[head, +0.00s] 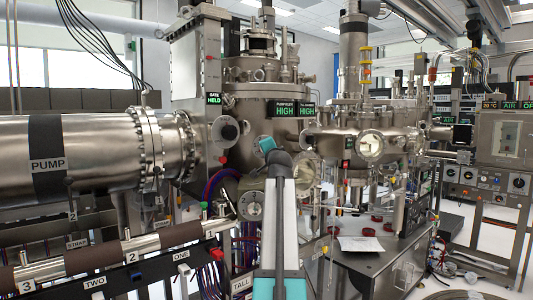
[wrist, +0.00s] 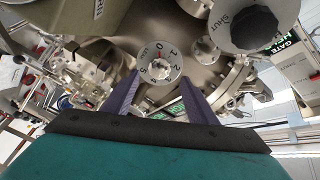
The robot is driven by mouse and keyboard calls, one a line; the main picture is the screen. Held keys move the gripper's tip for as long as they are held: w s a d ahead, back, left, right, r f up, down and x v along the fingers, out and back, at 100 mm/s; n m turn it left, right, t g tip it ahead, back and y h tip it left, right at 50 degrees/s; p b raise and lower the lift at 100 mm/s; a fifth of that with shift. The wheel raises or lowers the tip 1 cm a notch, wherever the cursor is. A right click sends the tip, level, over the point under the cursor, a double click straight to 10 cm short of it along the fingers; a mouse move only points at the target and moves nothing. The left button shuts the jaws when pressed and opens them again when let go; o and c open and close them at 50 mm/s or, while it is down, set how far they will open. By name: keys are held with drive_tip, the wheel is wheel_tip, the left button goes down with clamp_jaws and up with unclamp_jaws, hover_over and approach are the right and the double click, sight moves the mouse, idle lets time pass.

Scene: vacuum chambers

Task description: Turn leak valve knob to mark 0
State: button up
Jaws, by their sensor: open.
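The leak valve knob (wrist: 158,63) is a small round metal knob in the middle of a pale dial marked with numbers, in the upper middle of the wrist view. The 0 is at the top of the dial, 1 and 2 on the right, 5 on the lower left. A small red mark shows near the knob's centre; I cannot tell exactly which number it points to. My gripper (wrist: 159,82) is open, with its two purple fingers on either side of the dial's lower part and nothing held.
In the wrist view a large dark knob (wrist: 236,24) by a SHUT label is close at the upper right. In the head view steel chambers (head: 265,100), a PUMP cylinder (head: 75,155) and a table (head: 375,262) with red parts crowd the space.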

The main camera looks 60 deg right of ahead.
drive_tip(key=b+v, duration=0.1)
drive_tip(key=v, duration=0.6)
drive_tip(key=shift+a, duration=0.25)
drive_tip(key=shift+s, duration=0.15)
idle(0.4)
